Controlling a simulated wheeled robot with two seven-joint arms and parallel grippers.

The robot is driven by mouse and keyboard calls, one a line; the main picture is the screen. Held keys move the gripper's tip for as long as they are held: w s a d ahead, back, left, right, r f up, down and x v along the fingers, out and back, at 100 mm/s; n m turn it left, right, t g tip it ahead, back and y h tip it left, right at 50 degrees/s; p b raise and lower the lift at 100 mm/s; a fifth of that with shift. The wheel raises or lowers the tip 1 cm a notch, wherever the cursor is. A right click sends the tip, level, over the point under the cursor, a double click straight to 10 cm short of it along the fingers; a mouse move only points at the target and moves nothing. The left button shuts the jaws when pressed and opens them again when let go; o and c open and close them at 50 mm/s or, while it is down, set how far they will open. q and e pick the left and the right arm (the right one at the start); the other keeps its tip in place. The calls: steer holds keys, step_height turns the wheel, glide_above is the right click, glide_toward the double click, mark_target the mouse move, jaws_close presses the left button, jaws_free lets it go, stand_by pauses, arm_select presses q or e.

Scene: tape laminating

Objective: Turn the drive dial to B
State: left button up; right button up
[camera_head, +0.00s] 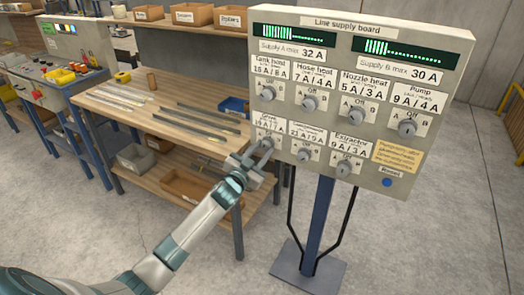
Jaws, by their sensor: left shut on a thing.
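The line supply board (340,40) stands at the right, grey and upright on a blue post. Its drive dial is at the left end of the lower row, under the drive label (268,121), and is mostly hidden by my left gripper. My left gripper (266,147) reaches up from the lower left and is shut on the drive dial. The dial's pointer and its A, Off and B marks are too covered or small to read. My right gripper is out of view.
Other dials sit close by: tank heat (268,94) above, and an unreadable one (303,155) and extractor (344,168) to the right. Green displays (410,51) top the board. A wooden workbench (160,115) with strips stands behind my arm at the left.

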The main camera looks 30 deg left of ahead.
arm_select(q)
steer(key=m, duration=0.4)
steer(key=shift+m, duration=1.4)
steer(key=o, duration=1)
steer(key=shift+o, duration=0.2)
steer(key=shift+s, duration=0.15)
